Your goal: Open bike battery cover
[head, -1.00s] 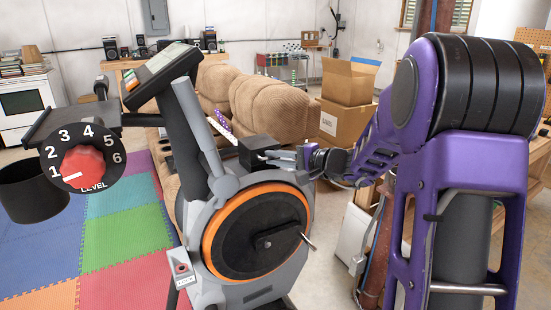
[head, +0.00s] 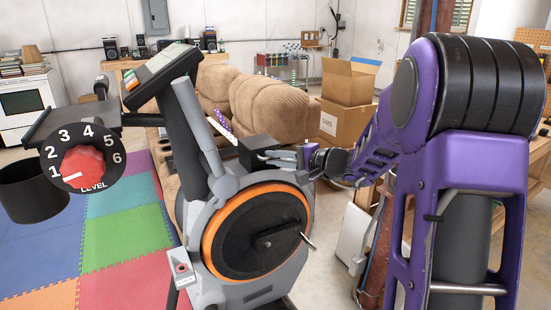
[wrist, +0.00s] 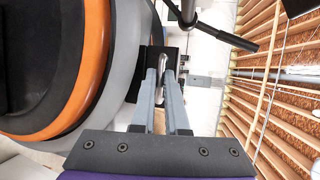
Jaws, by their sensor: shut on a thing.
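The exercise bike (head: 192,235) is grey with a black and orange wheel disc. A black box-like part, which looks like the battery cover (head: 257,144), sits at the bike's rear top behind the disc. My gripper (head: 268,157) reaches it from the right. In the wrist view the two grey fingers (wrist: 168,78) are close together on a thin pale handle (wrist: 171,92) in front of the black part (wrist: 177,40). The fingers partly hide the handle. I cannot tell how far the cover is open.
A red level knob (head: 83,166) and a console (head: 160,72) are at the bike's left. A tan recliner (head: 262,112) stands close behind. Cardboard boxes (head: 345,122) and a rusty post (head: 378,240) are to the right. Foam mats (head: 125,240) cover the left floor.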

